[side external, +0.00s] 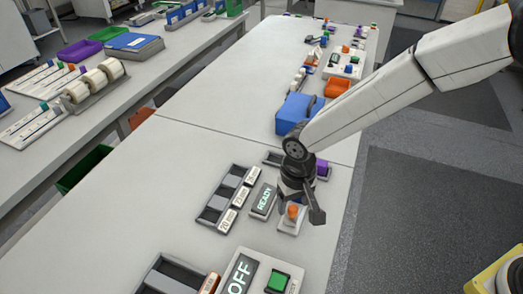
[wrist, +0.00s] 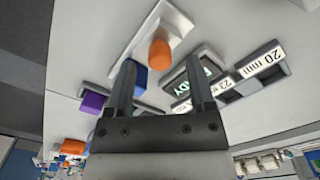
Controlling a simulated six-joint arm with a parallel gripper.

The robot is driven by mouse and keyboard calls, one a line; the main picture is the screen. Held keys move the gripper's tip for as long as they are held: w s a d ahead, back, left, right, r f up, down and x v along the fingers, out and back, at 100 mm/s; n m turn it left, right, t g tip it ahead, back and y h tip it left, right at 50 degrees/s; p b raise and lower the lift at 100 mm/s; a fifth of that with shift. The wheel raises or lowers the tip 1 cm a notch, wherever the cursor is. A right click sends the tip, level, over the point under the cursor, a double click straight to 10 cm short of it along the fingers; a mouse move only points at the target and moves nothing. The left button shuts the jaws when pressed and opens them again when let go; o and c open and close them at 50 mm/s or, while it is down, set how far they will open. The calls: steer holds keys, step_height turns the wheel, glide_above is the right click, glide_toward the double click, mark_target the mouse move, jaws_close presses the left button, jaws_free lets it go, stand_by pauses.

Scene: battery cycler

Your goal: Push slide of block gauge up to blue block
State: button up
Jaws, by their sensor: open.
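My gripper (side external: 301,206) is open and empty, with its fingers pointing down at a white base (side external: 287,226) that carries an orange knob (side external: 293,210). In the wrist view my gripper (wrist: 160,72) has its fingers wide apart, and the orange knob (wrist: 160,53) shows beyond the gap between the tips. A blue block (wrist: 140,77) is beside the left finger, partly hidden by it. A purple block (wrist: 92,102) sits farther left on a dark rail; the purple block (side external: 322,168) is also in the side view, behind my gripper. I cannot tell which part is the gauge's slide.
A READY display (side external: 263,200) stands left of my gripper, then a dark slotted tray (side external: 222,203) with millimetre labels. An OFF display (side external: 239,276) and a green button (side external: 278,281) are in front. A blue box (side external: 296,112) stands behind.

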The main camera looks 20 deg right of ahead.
steer(key=shift+f, duration=1.15)
jaws_close()
stand_by(0.7)
